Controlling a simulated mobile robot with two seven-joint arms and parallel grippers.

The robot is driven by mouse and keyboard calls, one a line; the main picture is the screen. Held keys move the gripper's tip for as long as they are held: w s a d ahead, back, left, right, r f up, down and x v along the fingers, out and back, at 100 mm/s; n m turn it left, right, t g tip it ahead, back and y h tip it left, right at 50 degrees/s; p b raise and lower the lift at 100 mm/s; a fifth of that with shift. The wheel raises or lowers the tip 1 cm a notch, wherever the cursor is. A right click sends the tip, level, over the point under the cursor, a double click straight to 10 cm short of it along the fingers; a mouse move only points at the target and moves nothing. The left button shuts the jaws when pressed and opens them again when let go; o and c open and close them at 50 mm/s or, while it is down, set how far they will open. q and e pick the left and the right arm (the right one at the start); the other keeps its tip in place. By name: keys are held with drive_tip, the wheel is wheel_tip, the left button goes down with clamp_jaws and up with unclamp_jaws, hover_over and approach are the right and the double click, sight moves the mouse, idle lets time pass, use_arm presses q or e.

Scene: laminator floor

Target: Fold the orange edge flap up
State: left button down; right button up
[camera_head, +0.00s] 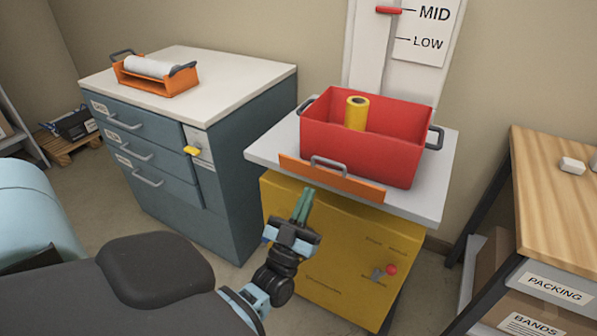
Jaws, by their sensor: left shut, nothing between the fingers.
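The orange edge flap (350,184) is a long strip along the front edge of the light grey top (427,203) on the yellow cabinet. Its upper edge shows above the line of the top's front edge, so it looks raised; its exact tilt I cannot tell. A grey bar handle (328,162) shows at its upper edge. My left gripper (304,204) is shut and empty, with its greenish fingers pointing up, below the flap and in front of the yellow cabinet. It appears apart from the flap. My right gripper is not in view.
A red bin (372,158) with a yellow roll (355,112) stands behind the flap. The yellow cabinet (338,255) has a red-knobbed lever (391,269). A blue-grey drawer cabinet (225,190) stands left, and a wooden packing bench (560,200) right.

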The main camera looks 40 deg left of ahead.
sight(322, 170)
use_arm(q)
drive_tip(key=w, duration=0.2)
drive_tip(key=w+a+r, duration=0.1)
drive_tip(key=w, duration=0.1)
drive_tip(key=w+r, duration=0.1)
drive_tip(key=w, duration=0.1)
drive_tip(key=shift+w+a, duration=0.2)
drive_tip(key=shift+a, duration=0.05)
drive_tip(key=shift+w+a+r, duration=0.15)
drive_tip(key=shift+w+r, duration=0.25)
drive_tip(key=shift+w, duration=0.2)
drive_tip(key=shift+s, duration=0.1)
